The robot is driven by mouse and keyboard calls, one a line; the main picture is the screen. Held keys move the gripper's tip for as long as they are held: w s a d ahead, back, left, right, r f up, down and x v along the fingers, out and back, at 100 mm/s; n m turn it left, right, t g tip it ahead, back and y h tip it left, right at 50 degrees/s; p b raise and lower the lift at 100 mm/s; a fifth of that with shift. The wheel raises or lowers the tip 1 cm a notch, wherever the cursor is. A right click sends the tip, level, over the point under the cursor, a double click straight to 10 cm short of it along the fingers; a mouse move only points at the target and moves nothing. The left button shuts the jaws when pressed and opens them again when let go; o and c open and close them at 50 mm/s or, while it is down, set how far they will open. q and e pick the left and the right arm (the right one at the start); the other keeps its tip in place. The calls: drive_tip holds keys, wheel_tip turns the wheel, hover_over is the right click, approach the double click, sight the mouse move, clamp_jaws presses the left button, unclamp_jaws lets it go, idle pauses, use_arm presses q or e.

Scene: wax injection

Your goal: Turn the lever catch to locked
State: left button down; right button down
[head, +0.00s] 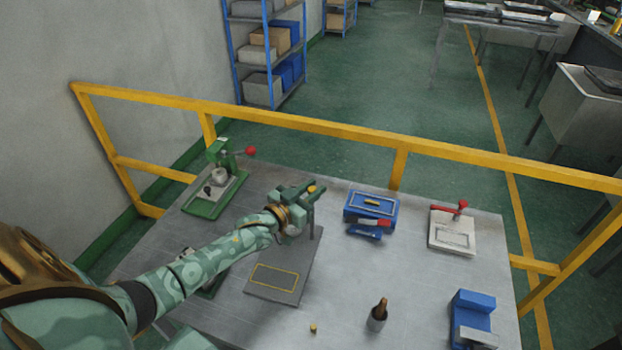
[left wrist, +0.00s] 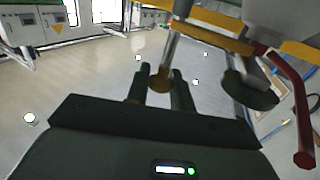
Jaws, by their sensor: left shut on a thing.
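My left gripper (head: 312,196) reaches in from the left over the table. It is at the far end of a grey plate with a yellow outlined rectangle (head: 275,278). In the left wrist view, the left gripper's fingers (left wrist: 160,92) are shut on a brass-coloured knob (left wrist: 160,80) at the end of a metal rod (left wrist: 171,48). I take this to be the lever of the catch. A dark upright post (head: 312,228) shows below the gripper in the head view. The gripper hides most of the catch, so its setting cannot be read. My right gripper is not in view.
A green press with a red knob (head: 215,190) stands at left. A blue box (head: 371,206), a blue clamp with red handle (head: 365,230) and a white fixture with red lever (head: 452,235) stand at right. A brown-handled tool in a cup (head: 377,322) and a blue block (head: 472,315) stand nearer.

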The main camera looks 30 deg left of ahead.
use_arm(q)
drive_tip(key=shift+r+n+y+p, duration=0.25)
drive_tip(key=shift+n+y, duration=0.25)
drive_tip(key=shift+y, duration=0.3)
drive_tip(key=shift+f, duration=0.15)
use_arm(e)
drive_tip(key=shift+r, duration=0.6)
use_arm(q)
drive_tip(key=c, duration=1.3)
unclamp_jaws()
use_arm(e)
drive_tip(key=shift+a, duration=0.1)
use_arm(q)
drive_tip(key=s+a, duration=0.1)
drive_tip(key=s, duration=1.5)
drive_tip(key=shift+s+a+p, duration=0.2)
drive_tip(key=shift+a+p, duration=0.1)
drive_tip(key=shift+p, duration=0.15)
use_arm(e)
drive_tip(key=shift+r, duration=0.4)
use_arm(q)
drive_tip(key=shift+f, duration=0.1)
